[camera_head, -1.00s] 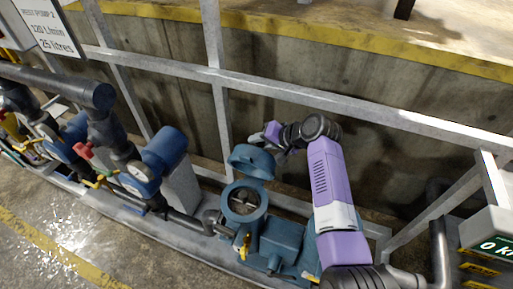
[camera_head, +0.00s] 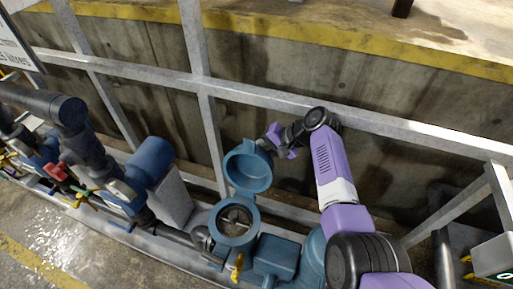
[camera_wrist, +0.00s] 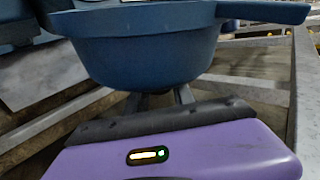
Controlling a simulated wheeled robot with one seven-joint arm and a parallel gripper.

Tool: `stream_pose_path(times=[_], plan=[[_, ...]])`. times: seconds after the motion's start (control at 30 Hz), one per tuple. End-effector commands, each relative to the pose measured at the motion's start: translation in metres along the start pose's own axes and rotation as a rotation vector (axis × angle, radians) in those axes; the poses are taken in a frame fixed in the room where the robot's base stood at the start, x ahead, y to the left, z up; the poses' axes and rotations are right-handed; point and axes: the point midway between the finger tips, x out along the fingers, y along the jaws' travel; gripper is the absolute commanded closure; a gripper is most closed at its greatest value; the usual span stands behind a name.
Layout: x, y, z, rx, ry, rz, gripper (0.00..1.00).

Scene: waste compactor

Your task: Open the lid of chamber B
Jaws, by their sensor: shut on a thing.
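A round blue lid (camera_head: 247,170) stands raised on the far side of a blue chamber (camera_head: 216,234), its hollow inner face toward the head camera. The chamber's round mouth is uncovered and shows a dark inside with metal parts. I see no letter on it. My purple gripper (camera_head: 268,140) is at the lid's upper right edge, shut on the lid. In the wrist view the lid (camera_wrist: 145,55) fills the top like a bowl, and my gripper's fingers (camera_wrist: 165,98) reach in beneath it. The exact contact is hidden there.
A grey metal railing (camera_head: 270,88) runs behind the lid, with a concrete wall beyond. Left stand a blue cylinder (camera_head: 150,158) and dark pipes (camera_head: 80,125). A yellow-handled valve (camera_head: 237,268) is in front of the chamber. A blue box (camera_head: 277,256) stands to its right.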

Motion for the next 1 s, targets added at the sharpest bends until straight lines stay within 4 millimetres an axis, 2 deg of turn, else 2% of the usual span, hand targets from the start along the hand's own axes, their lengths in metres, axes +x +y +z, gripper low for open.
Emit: stream_pose_path(times=[0.53, 0.57, 0.63, 1.0], plan=[[0.0042, 0.0055, 0.0043, -0.002, -0.005, 0.006, 1.00], [0.0042, 0.0055, 0.0043, -0.002, -0.005, 0.006, 0.64], [0.0042, 0.0054, 0.0043, -0.002, -0.006, 0.006, 0.50], [-0.0041, 0.0039, 0.0025, -0.002, -0.002, 0.002, 0.50]])
